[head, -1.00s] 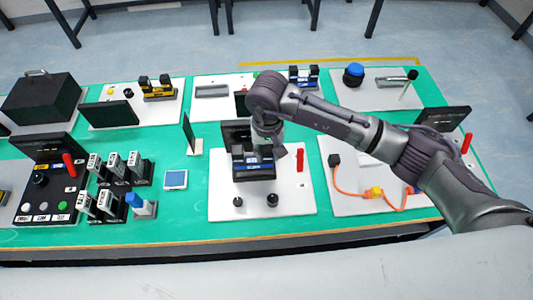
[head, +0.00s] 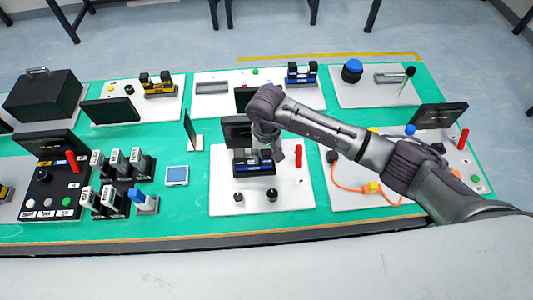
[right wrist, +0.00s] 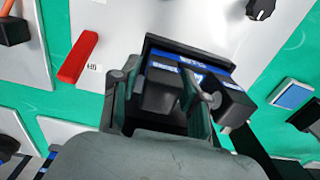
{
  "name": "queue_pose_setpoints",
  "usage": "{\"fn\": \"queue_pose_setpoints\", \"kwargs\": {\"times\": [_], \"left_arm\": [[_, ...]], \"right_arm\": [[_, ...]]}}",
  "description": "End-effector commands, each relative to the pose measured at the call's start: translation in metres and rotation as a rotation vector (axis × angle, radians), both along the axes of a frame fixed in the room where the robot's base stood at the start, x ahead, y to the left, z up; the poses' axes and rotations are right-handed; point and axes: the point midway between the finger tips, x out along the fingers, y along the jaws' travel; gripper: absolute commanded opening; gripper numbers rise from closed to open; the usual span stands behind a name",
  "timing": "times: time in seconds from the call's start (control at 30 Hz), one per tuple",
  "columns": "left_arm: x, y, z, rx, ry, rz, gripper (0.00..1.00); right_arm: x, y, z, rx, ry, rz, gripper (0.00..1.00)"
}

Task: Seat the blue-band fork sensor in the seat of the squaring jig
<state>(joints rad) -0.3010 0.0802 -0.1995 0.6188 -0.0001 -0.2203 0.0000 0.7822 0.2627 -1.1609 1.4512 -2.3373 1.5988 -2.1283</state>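A black fork sensor with a blue band (head: 255,168) is at the middle white board, below my right gripper (head: 277,152). In the right wrist view its two dark prongs stand up in front of a blue strip (right wrist: 192,64). My right gripper's fingers (right wrist: 158,112) are on either side of one prong. Whether they press on it is unclear. A dark base, apparently the squaring jig (right wrist: 150,45), lies beneath the sensor. I cannot tell whether the sensor is fully down in it. My left gripper is not in view.
A black upright panel (head: 237,132) stands behind the sensor, and a red lever (head: 298,155) is to its right. Black knobs (head: 271,196) are in front. Another blue-banded fork unit (head: 301,74) stands at the back, a yellow-banded one (head: 159,85) at the back left.

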Motion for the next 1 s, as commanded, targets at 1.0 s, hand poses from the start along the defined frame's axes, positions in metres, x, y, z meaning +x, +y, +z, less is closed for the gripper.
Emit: {"fn": "queue_pose_setpoints", "kwargs": {"times": [1.0], "left_arm": [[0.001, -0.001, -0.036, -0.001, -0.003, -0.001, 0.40]], "right_arm": [[0.001, 0.000, 0.111, 0.000, -0.003, 0.001, 0.56]]}}
